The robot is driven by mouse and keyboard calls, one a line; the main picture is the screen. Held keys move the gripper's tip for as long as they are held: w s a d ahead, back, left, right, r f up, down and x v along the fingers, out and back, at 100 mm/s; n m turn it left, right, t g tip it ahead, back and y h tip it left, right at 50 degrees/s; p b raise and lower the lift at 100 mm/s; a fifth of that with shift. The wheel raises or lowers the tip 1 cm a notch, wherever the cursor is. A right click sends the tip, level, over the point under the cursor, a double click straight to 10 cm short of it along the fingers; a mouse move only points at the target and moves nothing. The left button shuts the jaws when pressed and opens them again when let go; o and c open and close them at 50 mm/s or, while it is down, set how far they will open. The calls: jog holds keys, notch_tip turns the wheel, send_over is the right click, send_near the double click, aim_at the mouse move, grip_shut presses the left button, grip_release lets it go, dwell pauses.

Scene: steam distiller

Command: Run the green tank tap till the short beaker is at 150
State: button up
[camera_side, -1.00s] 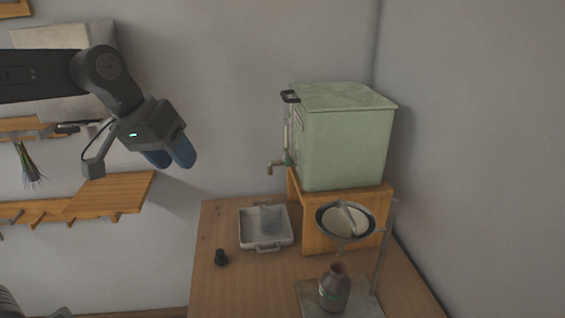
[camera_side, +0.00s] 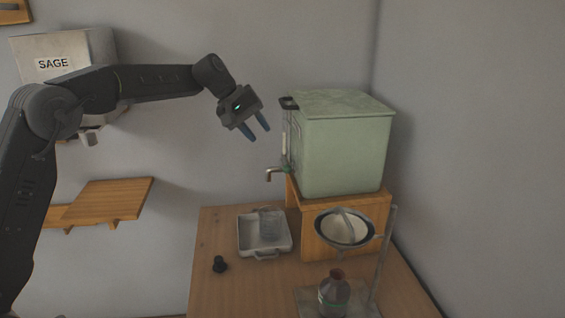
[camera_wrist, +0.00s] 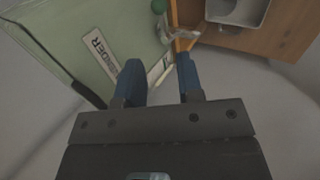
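The green tank (camera_side: 345,150) stands on a wooden block at the back of the table. Its tap (camera_side: 275,173) sticks out from the left side, low down.
A small black stopper (camera_side: 219,264) lies left of the tray. A wooden shelf (camera_side: 105,198) and a SAGE box (camera_side: 55,62) are on the left wall.

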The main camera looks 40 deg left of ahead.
aim_at(285, 165)
jog(key=x, duration=1.1)
jog(key=shift+w+d+f, duration=0.1)
jog(key=shift+d+f, duration=0.05)
jog(key=shift+f, duration=0.15)
grip_shut()
